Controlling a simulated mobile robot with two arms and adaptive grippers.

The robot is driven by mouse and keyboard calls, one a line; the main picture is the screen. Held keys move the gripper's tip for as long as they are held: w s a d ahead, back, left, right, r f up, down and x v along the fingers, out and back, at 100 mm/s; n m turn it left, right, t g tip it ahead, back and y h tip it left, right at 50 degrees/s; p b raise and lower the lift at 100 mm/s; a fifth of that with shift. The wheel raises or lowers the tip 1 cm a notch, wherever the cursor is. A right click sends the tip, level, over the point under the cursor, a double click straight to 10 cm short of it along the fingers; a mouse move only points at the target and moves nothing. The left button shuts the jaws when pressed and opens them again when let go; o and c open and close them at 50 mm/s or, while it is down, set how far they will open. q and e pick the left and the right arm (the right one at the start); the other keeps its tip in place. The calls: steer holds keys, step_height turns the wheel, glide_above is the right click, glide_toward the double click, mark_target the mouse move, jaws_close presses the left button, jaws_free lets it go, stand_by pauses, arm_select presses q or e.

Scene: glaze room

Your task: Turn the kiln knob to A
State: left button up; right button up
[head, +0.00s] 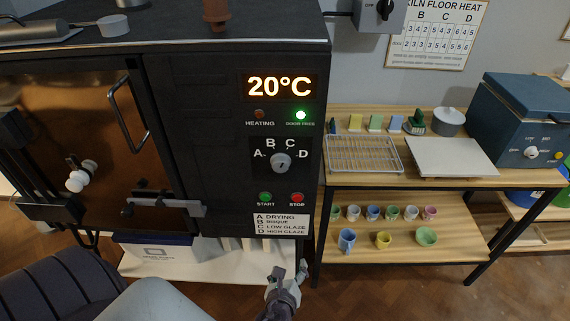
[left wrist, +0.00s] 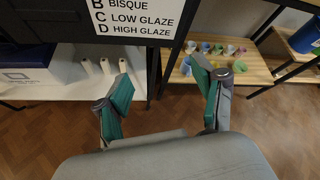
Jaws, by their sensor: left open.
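The kiln (head: 190,100) is a dark cabinet with a control panel on its right front. Its round grey knob (head: 281,161) sits in the middle of the panel, ringed by the letters A, B, C and D, with A at its left. Which letter the knob points at is too small to tell surely. My left gripper (head: 291,272) is open and empty, below the panel and apart from the knob. In the left wrist view its green-padded fingers (left wrist: 162,82) stand wide apart below the legend plate (left wrist: 135,17); the knob is out of that view. My right gripper is not in view.
Green START (head: 265,198) and red STOP (head: 297,198) buttons lie just below the knob. The display (head: 280,86) reads 20°C, and a green lamp (head: 300,115) is lit. A wooden shelf table (head: 440,181) with cups stands right of the kiln. Space before the panel is clear.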

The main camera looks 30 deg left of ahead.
arm_select(q)
step_height(320, 180, up, 10)
steer(key=w+m+t+y, duration=0.1)
steer(key=m+t, duration=0.1)
steer(key=m+t+y, duration=0.2)
steer(key=y, duration=0.2)
glide_toward(280, 166)
steer(key=p+x, duration=0.4)
steer(key=x, duration=0.4)
steer(key=shift+w+a, duration=0.2)
steer(key=shift+w, duration=0.15)
steer(key=shift+w+a, duration=0.25)
steer(key=shift+w, duration=0.15)
steer(key=shift+h, duration=0.3)
steer(key=shift+s, duration=0.1)
steer(key=c, duration=1.1)
